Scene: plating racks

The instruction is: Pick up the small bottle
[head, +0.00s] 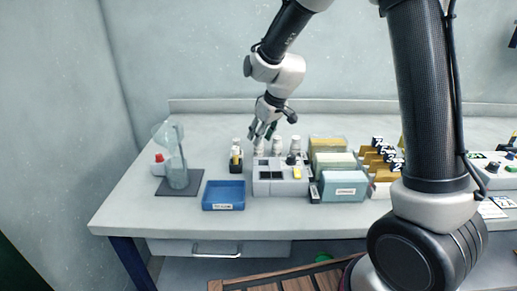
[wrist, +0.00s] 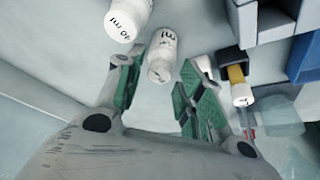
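Several small white bottles stand in a row on the table behind the grey rack; one of them (head: 277,146) is right of my gripper (head: 263,131). In the wrist view, a white bottle with dark print (wrist: 162,57) lies between the green-padded fingers of my gripper (wrist: 158,85), with gaps on both sides. My gripper is open and empty. A second white bottle (wrist: 127,18) is beyond the left finger. A third (wrist: 204,64) is partly hidden by the right finger. I cannot tell which one the task means.
A blue tray (head: 224,195) and a grey rack (head: 281,187) stand in front of the bottles. A black holder with a yellow-banded bottle (head: 236,159) is to the left. A clear beaker (head: 177,172) stands farther left. Card boxes (head: 344,187) are to the right.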

